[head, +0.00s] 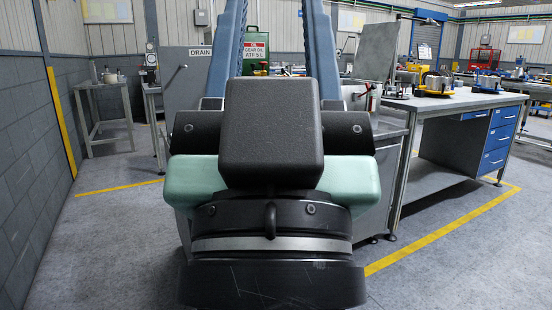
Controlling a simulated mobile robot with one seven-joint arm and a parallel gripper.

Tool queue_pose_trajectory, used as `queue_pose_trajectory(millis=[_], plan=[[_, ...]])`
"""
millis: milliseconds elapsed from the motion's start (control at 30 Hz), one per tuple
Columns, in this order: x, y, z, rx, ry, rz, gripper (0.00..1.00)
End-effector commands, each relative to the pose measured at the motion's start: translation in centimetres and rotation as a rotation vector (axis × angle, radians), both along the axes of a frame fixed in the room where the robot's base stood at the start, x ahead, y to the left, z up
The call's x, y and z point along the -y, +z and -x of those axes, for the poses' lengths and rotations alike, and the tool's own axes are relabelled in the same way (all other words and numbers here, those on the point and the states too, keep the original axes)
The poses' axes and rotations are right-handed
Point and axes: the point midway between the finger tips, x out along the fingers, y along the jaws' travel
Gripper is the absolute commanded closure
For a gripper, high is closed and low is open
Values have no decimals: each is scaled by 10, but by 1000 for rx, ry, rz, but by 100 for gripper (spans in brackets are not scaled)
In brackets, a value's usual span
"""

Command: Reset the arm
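My own arm fills the middle of the head view, with a dark block in front, a black and pale green base below and blue links rising out of the top of the picture. My gripper is not in view, so I cannot see whether it holds anything.
A grey workbench (462,100) with blue drawers (498,140) stands at the right, with parts on top. A small metal table (104,86) stands at the left by the grey block wall (28,130). A green gear oil container (255,50) is behind my arm. Floor at the left is clear.

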Motion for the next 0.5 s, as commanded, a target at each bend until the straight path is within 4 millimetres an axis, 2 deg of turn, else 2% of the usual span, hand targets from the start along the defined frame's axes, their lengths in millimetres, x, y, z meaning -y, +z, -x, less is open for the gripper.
queue_pose_trajectory(millis=[33, 500], plan=[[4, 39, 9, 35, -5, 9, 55], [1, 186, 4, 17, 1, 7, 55]])
